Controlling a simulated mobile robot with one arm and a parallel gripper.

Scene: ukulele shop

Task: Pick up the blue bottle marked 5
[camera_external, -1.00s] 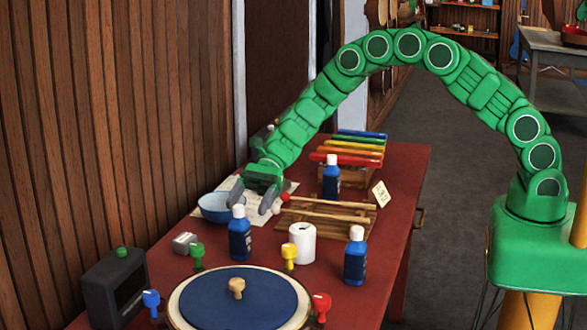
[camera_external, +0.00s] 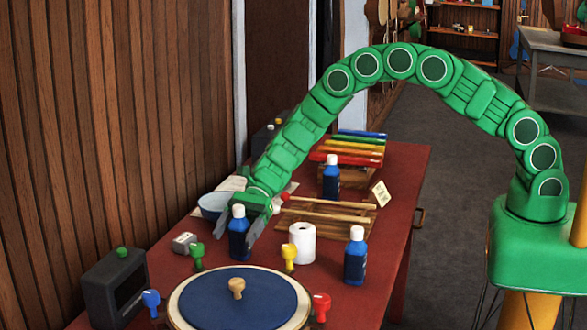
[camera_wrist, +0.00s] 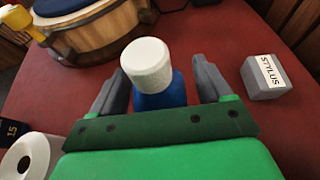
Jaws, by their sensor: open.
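Three blue bottles with white caps stand upright on the red table: one at my gripper (camera_external: 240,233), one at the right (camera_external: 355,260), one at the back (camera_external: 331,180). My gripper is open, with its fingers on either side of the blue bottle (camera_external: 237,245) nearest the wall. In the wrist view that bottle's white cap (camera_wrist: 147,64) and a little blue body (camera_wrist: 160,97) show between the grey fingers. Its number is not visible.
A white paper roll (camera_external: 303,243) stands to the right of the gripped-at bottle. A grey box labelled STYLUS (camera_wrist: 264,77) is close by. A drum (camera_external: 240,300) with coloured pegs, a blue bowl (camera_external: 213,205), a wooden rack (camera_external: 325,212) and a xylophone (camera_external: 350,150) surround it.

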